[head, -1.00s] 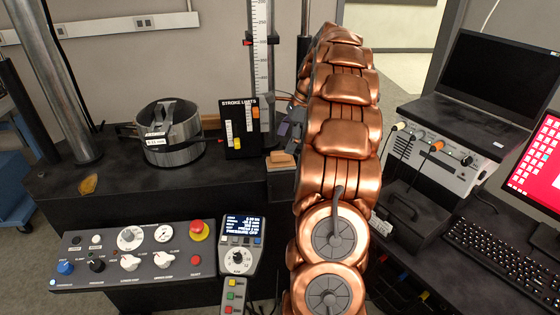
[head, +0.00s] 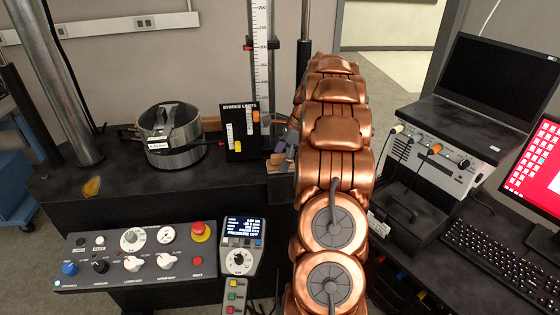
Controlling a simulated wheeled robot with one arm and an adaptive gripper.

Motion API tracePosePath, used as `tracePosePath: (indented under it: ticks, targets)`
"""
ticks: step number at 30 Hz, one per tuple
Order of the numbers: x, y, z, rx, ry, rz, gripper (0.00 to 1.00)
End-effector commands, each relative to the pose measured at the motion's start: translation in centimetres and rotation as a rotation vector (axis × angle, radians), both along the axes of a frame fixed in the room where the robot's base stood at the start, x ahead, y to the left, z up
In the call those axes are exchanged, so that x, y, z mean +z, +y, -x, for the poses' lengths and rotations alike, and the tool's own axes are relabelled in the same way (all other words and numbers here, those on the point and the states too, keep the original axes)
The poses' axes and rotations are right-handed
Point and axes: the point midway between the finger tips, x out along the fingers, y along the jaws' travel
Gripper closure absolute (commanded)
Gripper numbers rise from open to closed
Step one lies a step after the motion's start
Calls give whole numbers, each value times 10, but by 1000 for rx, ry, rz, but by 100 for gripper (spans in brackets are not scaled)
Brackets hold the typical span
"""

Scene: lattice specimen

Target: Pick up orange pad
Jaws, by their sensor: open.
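The orange pad (head: 275,164) lies on a dark block at the right end of the black bench, beside the stroke limits board. Only a small part of it shows, because my gripper (head: 283,154) is in front of it. My gripper is open, with its grey fingers low over the pad. I cannot tell whether the fingers touch the pad. My copper arm hides the area to the right.
The black stroke limits board (head: 240,134) and a vertical scale (head: 262,60) stand close behind and left. A metal ring clamp (head: 172,145) sits further left. A control panel (head: 135,255) and pendant (head: 241,245) are in front. A laptop (head: 495,80) stands right.

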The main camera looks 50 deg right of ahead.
Motion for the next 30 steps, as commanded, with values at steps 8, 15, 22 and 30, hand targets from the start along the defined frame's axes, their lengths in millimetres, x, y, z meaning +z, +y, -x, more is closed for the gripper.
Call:
tracePosePath:
  ticks: [8, 15, 22, 30]
  targets:
    - [-8, 3, -2, -2, -1, 1, 8]
    - [-8, 2, -2, -1, -1, 1, 29]
    - [-8, 3, -2, -1, -1, 1, 53]
    - [-8, 3, -2, -1, -1, 1, 72]
